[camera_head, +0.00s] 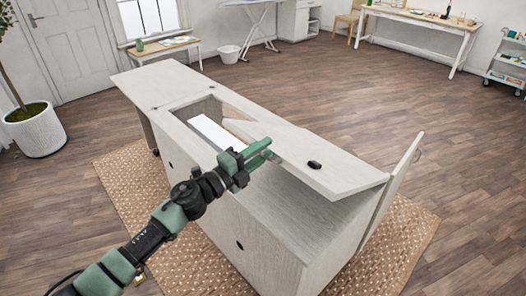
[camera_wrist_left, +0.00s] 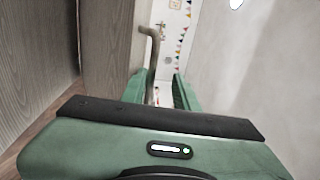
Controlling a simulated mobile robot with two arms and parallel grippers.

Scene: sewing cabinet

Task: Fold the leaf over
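The pale wood sewing cabinet (camera_head: 255,215) stands in the middle of the head view. Its right-hand top leaf (camera_head: 300,150) appears raised at a slant, with a gap beneath its near edge. A small black fitting (camera_head: 314,165) sits on it. My left gripper (camera_head: 268,149) is at the leaf's near-left edge; contact cannot be told. In the left wrist view its green fingers (camera_wrist_left: 162,85) stand apart, with a gap between. A bent grey bar (camera_wrist_left: 152,50) shows beyond them; whether it lies between them is unclear. My right gripper is not in view.
Another top panel (camera_head: 155,82) extends at the cabinet's far left. A white piece (camera_head: 215,133) lies in the top opening. An upright side panel (camera_head: 395,185) stands at the right end. The woven rug (camera_head: 130,180) lies below, with clear floor around. A potted plant (camera_head: 36,130) stands left.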

